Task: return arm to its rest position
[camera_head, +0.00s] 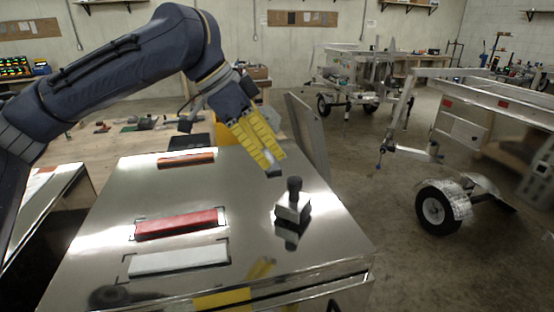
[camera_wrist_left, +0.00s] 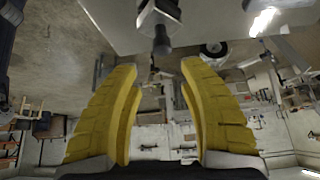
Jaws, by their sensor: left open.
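My left arm comes in from the left in the head view. Its gripper (camera_head: 272,168) has yellow fingers that point down and to the right above the shiny metal table. In the left wrist view the two yellow fingers (camera_wrist_left: 160,70) stand wide apart with nothing between them. A small metal block with a dark knob (camera_head: 293,204) stands on the table, right of and below the fingertips, apart from them. It also shows at the top of the left wrist view (camera_wrist_left: 161,25), beyond the fingertips. My right gripper is not in view.
On the tabletop (camera_head: 330,245) lie a red bar (camera_head: 177,223), a white bar (camera_head: 178,260) and an orange bar (camera_head: 186,158), each with dark corner marks. Aluminium trailers (camera_head: 475,110) stand on the floor at the right. A wooden bench with tools is behind the table.

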